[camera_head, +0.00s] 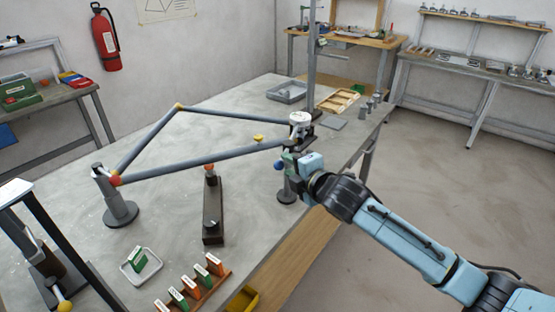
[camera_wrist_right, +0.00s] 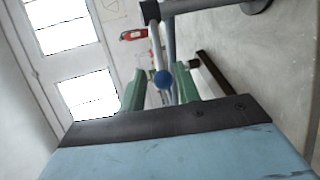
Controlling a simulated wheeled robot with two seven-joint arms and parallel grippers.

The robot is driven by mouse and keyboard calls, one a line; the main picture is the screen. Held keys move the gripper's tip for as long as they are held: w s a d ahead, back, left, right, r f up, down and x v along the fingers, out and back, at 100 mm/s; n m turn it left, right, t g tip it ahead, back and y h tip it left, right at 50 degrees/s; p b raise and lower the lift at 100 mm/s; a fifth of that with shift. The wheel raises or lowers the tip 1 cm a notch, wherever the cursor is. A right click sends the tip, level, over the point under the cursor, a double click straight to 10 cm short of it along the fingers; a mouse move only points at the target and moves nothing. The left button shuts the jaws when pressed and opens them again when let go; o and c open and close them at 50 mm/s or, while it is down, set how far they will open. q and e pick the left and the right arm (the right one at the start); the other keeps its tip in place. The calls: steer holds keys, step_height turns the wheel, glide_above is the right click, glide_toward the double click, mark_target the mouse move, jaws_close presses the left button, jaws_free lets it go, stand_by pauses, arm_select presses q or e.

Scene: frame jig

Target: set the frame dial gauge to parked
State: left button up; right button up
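A white round-topped piece (camera_head: 300,118), which may be the dial gauge, sits at the right corner of the grey tube frame (camera_head: 215,160). Its face and setting are too small to read. A blue ball knob (camera_head: 279,166) shows just beside my right gripper (camera_head: 289,159). In the right wrist view the blue knob (camera_wrist_right: 162,79) appears between the green fingers (camera_wrist_right: 160,88), with gaps on both sides. My right gripper is open; how far the knob is from the fingertips is unclear. My left gripper is not in view.
A dark block (camera_head: 213,208) with a red ball, a small tray (camera_head: 141,266) with a green card, and a rack (camera_head: 196,292) of coloured cards lie on the table's near part. A grey bin (camera_head: 287,92) and thin upright pole (camera_head: 312,55) stand at the back.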

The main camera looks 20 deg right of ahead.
steer(key=x, duration=0.6)
steer(key=shift+w, duration=0.3)
steer(key=shift+a+f, duration=0.1)
jaws_close()
